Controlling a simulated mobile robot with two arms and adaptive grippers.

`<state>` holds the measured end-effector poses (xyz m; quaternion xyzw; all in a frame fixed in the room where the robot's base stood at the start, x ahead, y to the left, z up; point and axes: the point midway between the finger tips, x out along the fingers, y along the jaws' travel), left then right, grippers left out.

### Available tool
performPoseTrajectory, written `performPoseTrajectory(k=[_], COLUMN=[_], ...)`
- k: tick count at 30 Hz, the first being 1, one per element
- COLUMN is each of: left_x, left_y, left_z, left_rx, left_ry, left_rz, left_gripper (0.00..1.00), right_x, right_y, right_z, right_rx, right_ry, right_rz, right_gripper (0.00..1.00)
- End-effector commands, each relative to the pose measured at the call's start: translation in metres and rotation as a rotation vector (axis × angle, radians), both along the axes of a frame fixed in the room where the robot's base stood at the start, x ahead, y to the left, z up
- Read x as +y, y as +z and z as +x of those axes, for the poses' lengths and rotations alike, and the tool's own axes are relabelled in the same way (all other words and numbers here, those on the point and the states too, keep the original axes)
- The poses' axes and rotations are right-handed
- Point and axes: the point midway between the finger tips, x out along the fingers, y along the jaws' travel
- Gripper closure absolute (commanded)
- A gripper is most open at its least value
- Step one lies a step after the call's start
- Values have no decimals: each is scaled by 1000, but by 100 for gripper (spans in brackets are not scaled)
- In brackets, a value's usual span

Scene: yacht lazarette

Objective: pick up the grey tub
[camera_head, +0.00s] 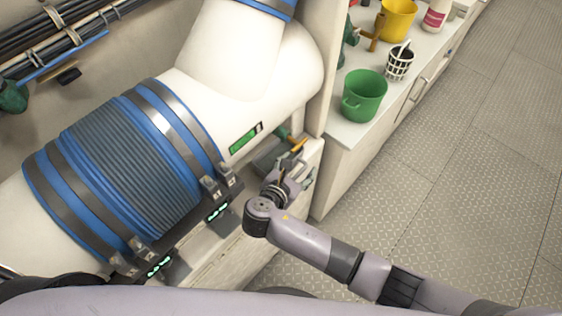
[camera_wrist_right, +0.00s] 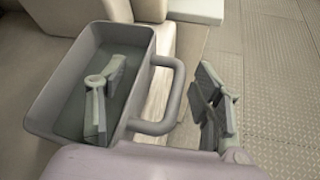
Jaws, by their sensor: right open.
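The grey tub (camera_wrist_right: 88,42) is a rectangular open tub with a loop handle (camera_wrist_right: 172,98) on its right side in the right wrist view. In the head view the tub (camera_head: 268,158) shows in part on the ledge below the white pipe, partly hidden by my right gripper. My right gripper (camera_head: 293,174) is open at the tub's handle side. In the right wrist view, one finger of the gripper (camera_wrist_right: 160,78) appears over the tub's inside and the other is beyond the handle. I cannot tell whether either finger touches it. My left gripper is not in view.
A large white pipe (camera_head: 215,70) with a blue ribbed sleeve (camera_head: 120,160) fills the left. A white counter (camera_head: 352,132) holds a green bucket (camera_head: 363,96), a white basket (camera_head: 399,64) and a yellow bucket (camera_head: 396,20). The patterned metal floor (camera_head: 440,190) at right is clear.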

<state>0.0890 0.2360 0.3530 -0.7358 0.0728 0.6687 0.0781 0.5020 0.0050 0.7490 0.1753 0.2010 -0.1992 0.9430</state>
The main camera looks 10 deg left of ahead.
Motion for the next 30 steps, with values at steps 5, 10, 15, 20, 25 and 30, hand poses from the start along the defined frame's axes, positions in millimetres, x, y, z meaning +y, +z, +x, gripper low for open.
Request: performPoseTrajectory(k=[5,10,15,20,25,30], left_x=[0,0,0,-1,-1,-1], left_y=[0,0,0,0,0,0], left_z=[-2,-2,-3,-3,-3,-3], left_rx=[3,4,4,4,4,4], left_ry=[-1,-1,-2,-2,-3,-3], left_rz=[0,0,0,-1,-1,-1], left_gripper=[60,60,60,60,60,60], right_x=[0,0,0,0,0,0], right_y=[0,0,0,0,0,0], right_z=[0,0,-1,-1,-1,-1], right_rx=[0,0,0,0,0,0], right_ry=[0,0,0,0,0,0], right_rz=[0,0,0,0,0,0], right_gripper=[48,59,70,81,92,100])
